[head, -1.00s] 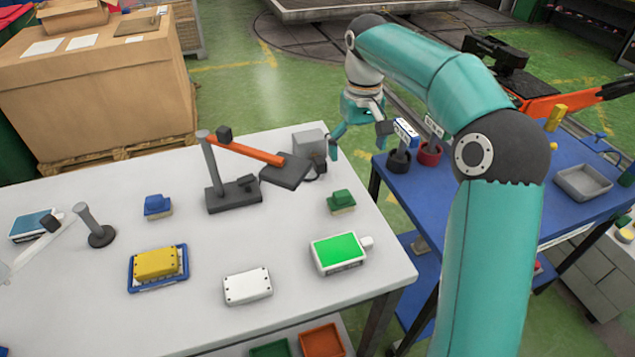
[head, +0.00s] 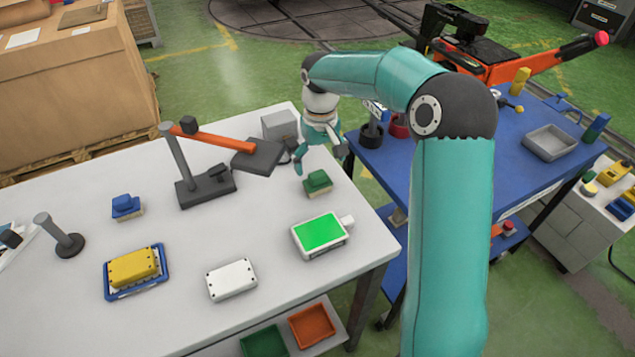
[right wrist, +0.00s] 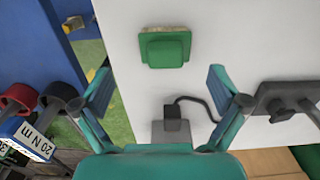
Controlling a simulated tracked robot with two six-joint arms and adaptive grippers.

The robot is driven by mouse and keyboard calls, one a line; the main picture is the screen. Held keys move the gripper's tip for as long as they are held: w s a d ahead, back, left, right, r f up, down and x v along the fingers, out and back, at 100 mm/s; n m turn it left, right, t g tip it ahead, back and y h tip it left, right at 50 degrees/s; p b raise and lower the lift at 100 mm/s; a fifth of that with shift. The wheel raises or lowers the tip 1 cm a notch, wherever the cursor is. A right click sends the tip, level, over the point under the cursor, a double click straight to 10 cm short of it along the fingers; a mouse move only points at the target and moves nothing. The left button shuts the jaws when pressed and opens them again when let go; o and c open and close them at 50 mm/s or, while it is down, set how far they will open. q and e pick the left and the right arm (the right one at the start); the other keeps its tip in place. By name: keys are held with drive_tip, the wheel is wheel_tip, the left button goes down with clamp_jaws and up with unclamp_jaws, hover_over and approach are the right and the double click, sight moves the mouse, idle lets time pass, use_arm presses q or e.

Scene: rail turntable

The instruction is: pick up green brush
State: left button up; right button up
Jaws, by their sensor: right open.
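The green brush (head: 317,183) lies on the white table (head: 215,325) near its right edge, its green back up and pale bristles below. It also shows in the right wrist view (right wrist: 165,49), beyond the fingertips and between their lines. My right gripper (head: 321,156) is above the back right part of the table, a little behind the brush. In the right wrist view the two fingers of the right gripper (right wrist: 160,85) are spread wide with nothing between them. My left gripper is not seen in the head view.
A lamp-like stand with an orange arm (head: 214,142) and a grey box (head: 280,125) stand left of the gripper. A green-screened device (head: 320,235), a white box (head: 231,280), a yellow box (head: 134,268) and a blue brush (head: 126,206) lie nearby. A blue cart (head: 480,165) adjoins the table.

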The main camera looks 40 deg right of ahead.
sight(317, 174)
drive_tip(key=f, duration=0.2)
drive_tip(key=f+p, duration=0.1)
drive_tip(key=f, duration=0.1)
drive_tip(key=shift+a, duration=0.4)
drive_tip(key=shift+f, duration=0.65)
drive_tip(key=c, duration=1.2)
